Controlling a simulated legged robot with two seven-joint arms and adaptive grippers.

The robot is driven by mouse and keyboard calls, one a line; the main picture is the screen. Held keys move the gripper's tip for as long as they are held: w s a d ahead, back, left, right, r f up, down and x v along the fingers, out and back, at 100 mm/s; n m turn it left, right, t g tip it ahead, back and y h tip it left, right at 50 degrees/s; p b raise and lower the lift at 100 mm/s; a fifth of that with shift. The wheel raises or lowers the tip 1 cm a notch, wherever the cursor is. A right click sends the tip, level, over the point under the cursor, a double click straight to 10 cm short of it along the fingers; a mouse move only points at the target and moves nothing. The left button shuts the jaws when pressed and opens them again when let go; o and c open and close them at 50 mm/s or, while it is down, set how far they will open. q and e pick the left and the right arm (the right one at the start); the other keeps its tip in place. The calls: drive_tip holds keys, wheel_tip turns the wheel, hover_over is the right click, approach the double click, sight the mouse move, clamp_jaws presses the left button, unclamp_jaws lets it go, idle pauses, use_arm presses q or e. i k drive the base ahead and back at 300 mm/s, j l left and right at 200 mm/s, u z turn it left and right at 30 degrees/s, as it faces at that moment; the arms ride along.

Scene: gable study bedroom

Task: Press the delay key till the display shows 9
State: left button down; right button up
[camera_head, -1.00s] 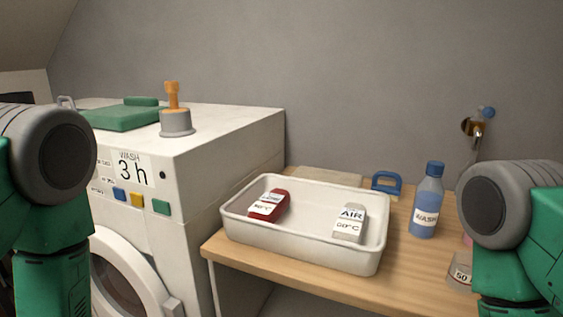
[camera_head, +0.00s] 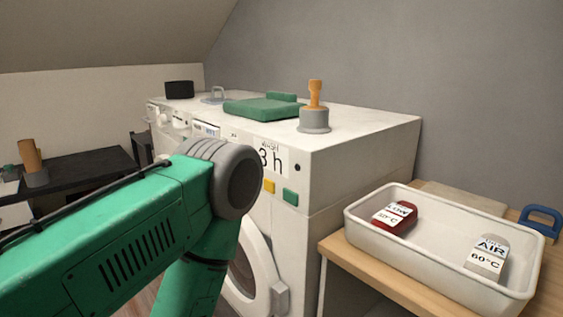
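The white washing machine (camera_head: 345,165) stands in the middle of the view. Its display (camera_head: 271,158) carries the word WASH and reads 3 h, with its left edge cut off by my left arm. A yellow key (camera_head: 269,186) and a green key (camera_head: 290,197) show below it. The blue key is hidden behind my arm, and I cannot tell which key is the delay key. My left arm crosses the lower left, in front of the machine. Neither of my grippers is in view.
A white tray (camera_head: 349,219) with a red tag (camera_head: 395,218) and a grey tag (camera_head: 487,259) stands on a wooden table (camera_head: 335,247) at right. A dark table (camera_head: 85,173) stands far left.

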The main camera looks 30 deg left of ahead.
sight(269, 185)
drive_tip(key=u, duration=0.9)
